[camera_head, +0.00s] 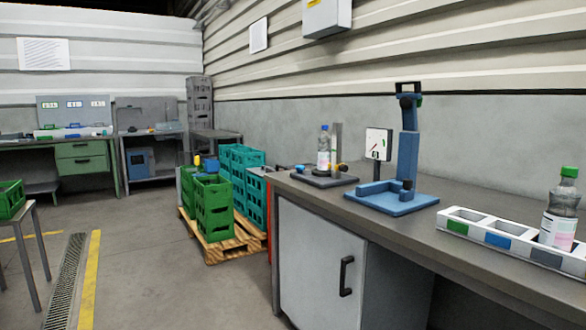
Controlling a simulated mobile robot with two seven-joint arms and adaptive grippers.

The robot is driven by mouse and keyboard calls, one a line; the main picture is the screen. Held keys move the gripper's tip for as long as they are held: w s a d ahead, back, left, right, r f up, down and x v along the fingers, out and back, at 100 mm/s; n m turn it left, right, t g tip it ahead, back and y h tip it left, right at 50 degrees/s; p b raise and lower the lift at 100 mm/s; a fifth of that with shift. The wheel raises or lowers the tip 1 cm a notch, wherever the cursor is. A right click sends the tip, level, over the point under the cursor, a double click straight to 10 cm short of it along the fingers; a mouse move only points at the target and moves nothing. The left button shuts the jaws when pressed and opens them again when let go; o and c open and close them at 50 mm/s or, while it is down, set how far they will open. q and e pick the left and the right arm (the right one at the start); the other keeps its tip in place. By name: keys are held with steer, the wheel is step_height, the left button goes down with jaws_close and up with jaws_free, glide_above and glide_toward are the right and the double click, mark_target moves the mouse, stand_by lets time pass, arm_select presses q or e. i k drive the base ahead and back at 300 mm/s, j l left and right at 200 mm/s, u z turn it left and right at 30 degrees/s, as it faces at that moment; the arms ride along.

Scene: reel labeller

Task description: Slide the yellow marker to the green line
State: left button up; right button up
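No gripper of mine is in view. A small yellow piece (342,168) sits low beside a grey upright post (337,143) on a dark base plate (323,179) on the right workbench; it may be the yellow marker, but it is too small to be sure. A clear bottle (323,149) with a blue cap stands on the same plate, left of the post. I cannot make out a green line there. A white dial (378,144) with a small needle stands to the right, next to a blue lever press (408,150).
The grey workbench (478,200) runs along the right wall, with a cabinet below. A white divided tray (471,236) holds a green-capped bottle (562,208). Green crates (213,207) stand on a wooden pallet (214,252).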

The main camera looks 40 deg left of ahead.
mark_target(342, 167)
steer(key=u, duration=1.15)
